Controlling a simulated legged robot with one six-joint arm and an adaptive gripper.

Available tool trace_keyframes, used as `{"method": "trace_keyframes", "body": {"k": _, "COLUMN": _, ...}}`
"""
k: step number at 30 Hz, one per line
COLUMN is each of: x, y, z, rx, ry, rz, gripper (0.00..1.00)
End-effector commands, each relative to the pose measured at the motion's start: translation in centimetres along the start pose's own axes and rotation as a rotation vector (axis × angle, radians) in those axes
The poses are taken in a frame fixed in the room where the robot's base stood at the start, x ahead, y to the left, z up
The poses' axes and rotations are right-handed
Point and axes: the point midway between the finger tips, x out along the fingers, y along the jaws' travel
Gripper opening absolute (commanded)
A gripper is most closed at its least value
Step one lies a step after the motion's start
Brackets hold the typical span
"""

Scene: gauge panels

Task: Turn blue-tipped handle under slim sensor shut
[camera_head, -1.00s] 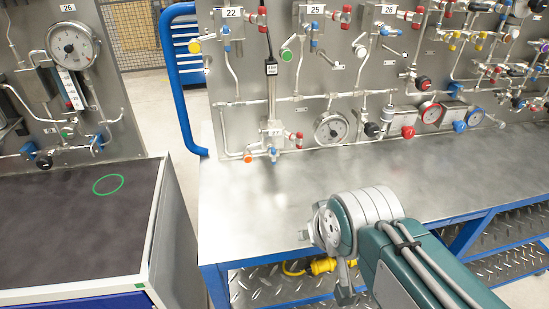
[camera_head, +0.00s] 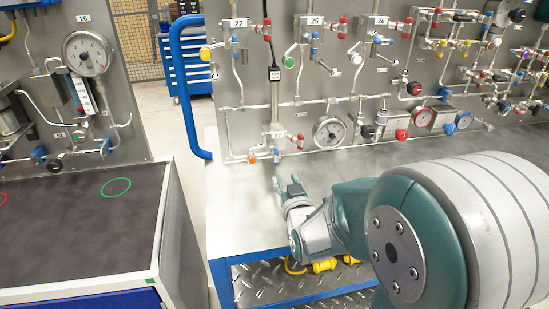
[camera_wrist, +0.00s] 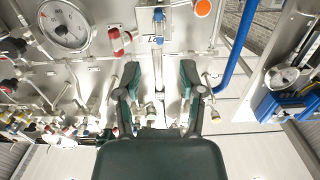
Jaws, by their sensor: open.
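The slim sensor (camera_head: 274,90) is a thin upright cylinder with a black cable and cap on the panel. Under it a small blue-tipped handle (camera_head: 276,155) sits on the fitting, between an orange knob (camera_head: 251,158) and red-tipped handles (camera_head: 298,138). In the upside-down wrist view the blue tip (camera_wrist: 158,15) is at the top centre, with the orange knob (camera_wrist: 203,8) to its right. My gripper (camera_head: 287,181) is open and empty, below and in front of the blue-tipped handle, apart from it. Its two fingers (camera_wrist: 160,80) show spread in the wrist view.
A round gauge (camera_head: 328,132) is right of the fitting. A blue rail (camera_head: 185,90) edges the panel at left. The steel bench top (camera_head: 228,195) is clear around my gripper. A dark-topped cabinet (camera_head: 75,240) stands at left.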

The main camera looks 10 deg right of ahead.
Motion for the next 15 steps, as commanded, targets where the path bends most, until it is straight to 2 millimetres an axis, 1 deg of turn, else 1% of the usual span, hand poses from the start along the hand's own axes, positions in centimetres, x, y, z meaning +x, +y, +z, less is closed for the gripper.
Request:
{"method": "trace_keyframes", "body": {"k": 1, "x": 0.2, "y": 0.0, "z": 0.3, "rx": 0.000, "ry": 0.020, "rz": 0.000, "gripper": 0.51}}
{"method": "trace_keyframes", "body": {"k": 5, "x": 0.4, "y": 0.1, "z": 0.2, "rx": 0.001, "ry": 0.055, "rz": 0.000, "gripper": 0.51}}
{"method": "trace_keyframes", "body": {"k": 8, "x": 1.1, "y": 0.1, "z": 0.1, "rx": 0.002, "ry": 0.059, "rz": 0.000, "gripper": 0.51}}
{"method": "trace_keyframes", "body": {"k": 11, "x": 2.5, "y": 0.1, "z": 0.1, "rx": 0.002, "ry": 0.057, "rz": 0.000, "gripper": 0.51}}
{"method": "trace_keyframes", "body": {"k": 15, "x": 5.2, "y": 0.0, "z": -0.1, "rx": 0.000, "ry": 0.058, "rz": 0.000, "gripper": 0.51}}
